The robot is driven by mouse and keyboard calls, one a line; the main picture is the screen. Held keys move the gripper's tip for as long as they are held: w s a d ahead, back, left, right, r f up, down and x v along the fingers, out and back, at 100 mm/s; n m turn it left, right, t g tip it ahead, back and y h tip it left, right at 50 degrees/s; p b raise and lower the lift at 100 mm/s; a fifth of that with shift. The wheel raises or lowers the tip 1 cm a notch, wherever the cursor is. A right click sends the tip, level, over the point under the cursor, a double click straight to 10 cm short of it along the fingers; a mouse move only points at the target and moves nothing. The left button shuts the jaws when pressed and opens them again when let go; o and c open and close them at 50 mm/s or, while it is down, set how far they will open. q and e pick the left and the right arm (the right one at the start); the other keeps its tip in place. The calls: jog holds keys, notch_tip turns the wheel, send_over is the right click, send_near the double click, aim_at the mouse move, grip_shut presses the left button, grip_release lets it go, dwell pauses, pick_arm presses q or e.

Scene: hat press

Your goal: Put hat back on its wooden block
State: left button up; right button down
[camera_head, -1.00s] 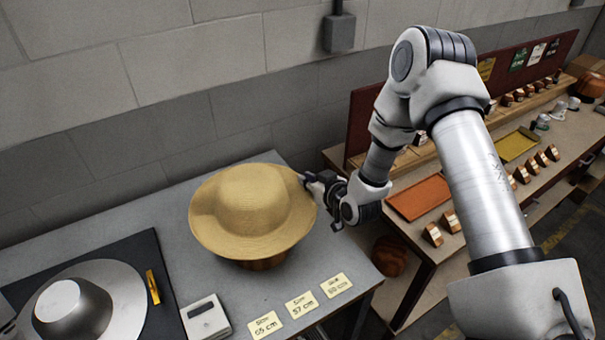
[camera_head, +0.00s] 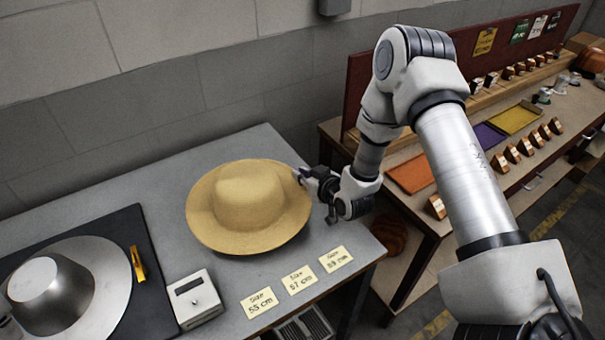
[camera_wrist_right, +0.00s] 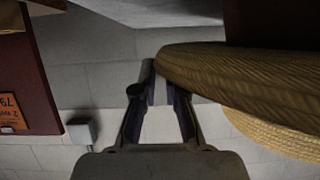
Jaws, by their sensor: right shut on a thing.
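The straw hat (camera_head: 250,200) is tan and wide-brimmed, crown up, above the grey table. My right gripper (camera_head: 303,175) is shut on the right edge of its brim. In the right wrist view, the fingers (camera_wrist_right: 165,85) meet the brim (camera_wrist_right: 230,75) at its near edge. The wooden block is hidden under the hat in the head view. A dark brown surface at the top right of the right wrist view may be part of it, but I cannot tell. Whether the hat rests fully on the block is not visible.
A metal hat form (camera_head: 75,285) lies on a dark mat (camera_head: 150,240) at left, with a white device (camera_head: 195,300) beside it. Size cards (camera_head: 297,280) lie along the front edge. A bench (camera_head: 440,215) with trays stands at right.

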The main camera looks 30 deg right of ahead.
jog(key=shift+s+r, duration=0.15)
jog(key=shift+f+b, duration=0.3)
jog(key=shift+f, duration=0.4)
jog(key=c, duration=1.2)
grip_release()
jog(key=shift+o, duration=0.2)
jog(key=v, duration=1.2)
